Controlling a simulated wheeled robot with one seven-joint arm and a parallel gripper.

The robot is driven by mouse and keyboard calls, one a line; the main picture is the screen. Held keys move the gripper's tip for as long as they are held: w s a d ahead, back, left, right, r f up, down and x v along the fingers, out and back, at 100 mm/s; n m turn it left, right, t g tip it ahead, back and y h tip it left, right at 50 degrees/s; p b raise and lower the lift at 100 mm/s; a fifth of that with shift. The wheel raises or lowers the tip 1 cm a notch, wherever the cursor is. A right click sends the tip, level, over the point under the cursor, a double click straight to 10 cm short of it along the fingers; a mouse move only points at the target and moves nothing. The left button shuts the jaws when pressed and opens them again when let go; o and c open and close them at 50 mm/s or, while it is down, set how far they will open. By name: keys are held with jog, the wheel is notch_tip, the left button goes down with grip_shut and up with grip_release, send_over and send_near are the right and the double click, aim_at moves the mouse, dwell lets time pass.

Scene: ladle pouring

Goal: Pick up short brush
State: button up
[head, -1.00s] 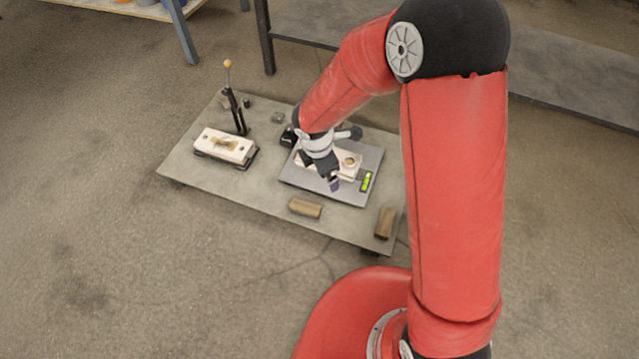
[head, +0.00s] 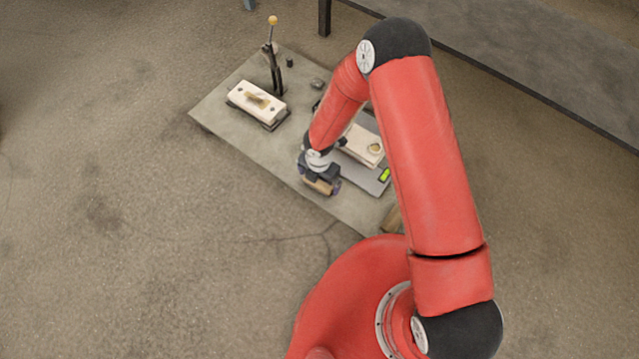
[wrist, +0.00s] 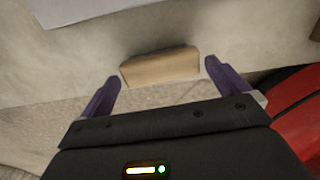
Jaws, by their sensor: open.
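A short tan wooden block (head: 319,187), which looks like the short brush, lies near the front edge of the low grey table. It also shows in the wrist view (wrist: 160,67), lying crosswise between the two purple fingertips. My gripper (head: 318,181) is over this block with its fingers spread, one toward each end. In the wrist view my gripper (wrist: 163,74) is open, with a gap between each finger and the block. No bristles can be made out.
A second brown block (head: 393,220) lies at the table's right end, partly behind my arm. A flat grey device (head: 368,175) carries a pale block (head: 362,147) beside my gripper. A white-topped block (head: 257,103) and a yellow-knobbed lever (head: 273,60) stand at the far left.

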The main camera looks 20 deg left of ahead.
aim_at(319, 182)
notch_tip(319, 182, down, 3)
jog(key=shift+r, duration=0.15)
jog(key=shift+c, duration=0.3)
jog(key=c, duration=0.7)
jog(key=shift+o, duration=0.2)
jog(key=shift+r, duration=0.1)
notch_tip(319, 182, up, 20)
jog(key=p, duration=0.3)
jog(key=shift+p, duration=0.4)
